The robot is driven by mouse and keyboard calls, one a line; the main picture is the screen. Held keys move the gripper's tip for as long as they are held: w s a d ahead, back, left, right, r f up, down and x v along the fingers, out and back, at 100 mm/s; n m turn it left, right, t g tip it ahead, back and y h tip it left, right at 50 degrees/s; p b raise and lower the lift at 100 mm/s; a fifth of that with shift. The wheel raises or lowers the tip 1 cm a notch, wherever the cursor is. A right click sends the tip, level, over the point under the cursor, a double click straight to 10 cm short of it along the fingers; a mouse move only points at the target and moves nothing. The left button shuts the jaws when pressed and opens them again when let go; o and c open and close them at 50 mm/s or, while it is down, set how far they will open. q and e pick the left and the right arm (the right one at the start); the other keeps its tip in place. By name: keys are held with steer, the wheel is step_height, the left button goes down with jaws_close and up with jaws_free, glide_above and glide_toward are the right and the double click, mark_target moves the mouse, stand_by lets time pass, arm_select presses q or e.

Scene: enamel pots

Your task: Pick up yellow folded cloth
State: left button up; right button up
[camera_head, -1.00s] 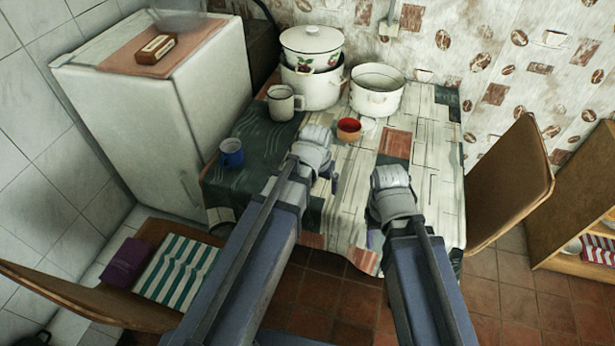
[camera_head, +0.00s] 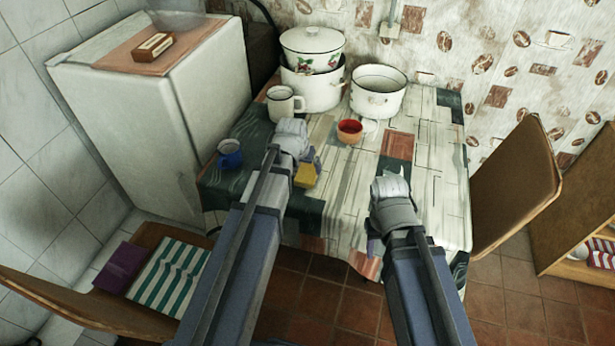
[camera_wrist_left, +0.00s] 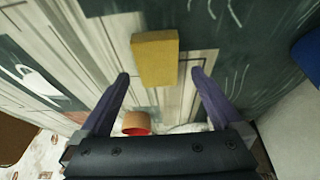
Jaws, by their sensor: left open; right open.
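The yellow folded cloth (camera_head: 306,177) lies on the patterned table, partly hidden by my left gripper (camera_head: 314,160) in the head view. In the left wrist view the cloth (camera_wrist_left: 155,58) is a flat yellow block. It lies just beyond the gap between the two purple fingers of my left gripper (camera_wrist_left: 160,78), nearer the left finger. The fingers are spread wide with nothing held. I cannot tell their exact height above the cloth. My right gripper (camera_head: 374,242) is open near the table's front edge, mostly hidden by its own arm.
White enamel pots (camera_head: 378,93) stand at the back. A chair back (camera_head: 515,195) is at the right. The table's right part is clear.

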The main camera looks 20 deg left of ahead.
mark_target(307, 172)
arm_select(q)
steer(key=b+x, duration=0.4)
steer(key=x, duration=0.1)
steer(key=shift+w+d+f+b, duration=0.1)
steer(key=shift+d+b, duration=0.1)
steer(key=shift+b, duration=0.1)
steer(key=shift+f, duration=0.1)
stand_by(0.4)
steer(key=c, duration=1.3)
step_height(307, 172, up, 11)
steer(key=p, duration=1)
steer(key=shift+f, duration=0.25)
